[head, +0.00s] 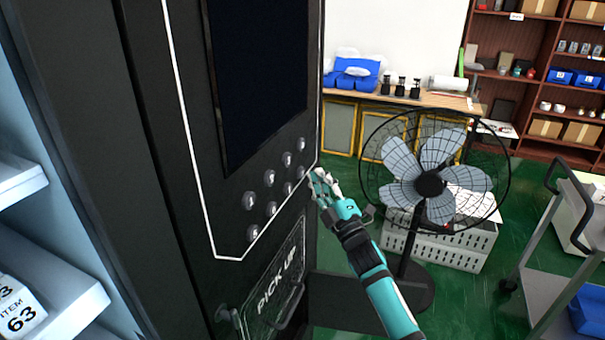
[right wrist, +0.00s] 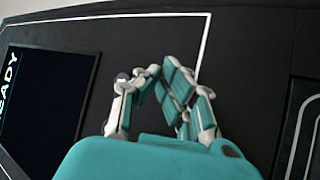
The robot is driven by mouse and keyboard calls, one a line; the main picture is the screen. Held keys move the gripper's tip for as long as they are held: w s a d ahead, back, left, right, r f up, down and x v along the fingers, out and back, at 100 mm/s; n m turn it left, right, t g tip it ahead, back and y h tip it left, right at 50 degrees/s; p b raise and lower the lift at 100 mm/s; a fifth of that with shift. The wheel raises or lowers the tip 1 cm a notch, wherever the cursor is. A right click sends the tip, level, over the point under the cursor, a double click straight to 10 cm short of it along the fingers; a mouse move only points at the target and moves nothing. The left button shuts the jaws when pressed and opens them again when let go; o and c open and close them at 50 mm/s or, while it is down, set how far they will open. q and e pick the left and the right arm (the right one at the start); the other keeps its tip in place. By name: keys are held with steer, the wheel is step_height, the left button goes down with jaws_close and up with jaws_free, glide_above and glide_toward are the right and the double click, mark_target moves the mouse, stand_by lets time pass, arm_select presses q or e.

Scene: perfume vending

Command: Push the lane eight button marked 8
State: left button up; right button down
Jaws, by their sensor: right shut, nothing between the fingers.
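The black vending machine (head: 185,215) carries several round silver buttons in two slanting rows below a dark screen (head: 262,70). Their markings are too small to read, so I cannot tell which is 8. The far right button of the lower row (head: 301,173) is closest to my right gripper (head: 319,184). The right gripper is shut and empty, with its fingertips just right of that button by the white outline; whether they touch the panel is unclear. In the right wrist view the fingers (right wrist: 160,82) are in front of the black panel, and no button shows clearly. My left gripper is out of view.
A pick-up flap (head: 280,283) with a handle is below the buttons. A standing fan (head: 430,183) and a white crate (head: 450,245) are to the right, with a trolley (head: 550,270) farther right. Shelves with a white item are at far left.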

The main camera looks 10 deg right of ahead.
steer(key=shift+w+a, duration=0.1)
steer(key=shift+a, duration=0.05)
steer(key=shift+w+a+b, duration=0.15)
steer(key=shift+a+b, duration=0.05)
steer(key=shift+b, duration=0.1)
steer(key=shift+w+a, duration=0.25)
steer(key=shift+a, duration=0.1)
stand_by(0.9)
steer(key=shift+d, duration=0.1)
steer(key=shift+s+d, duration=0.5)
steer(key=shift+d, duration=0.05)
steer(key=s+d, duration=0.1)
steer(key=s+d+p, duration=0.1)
steer(key=d, duration=0.2)
steer(key=shift+s+d+p, duration=0.1)
steer(key=shift+s+p, duration=0.25)
steer(key=shift+s, duration=0.05)
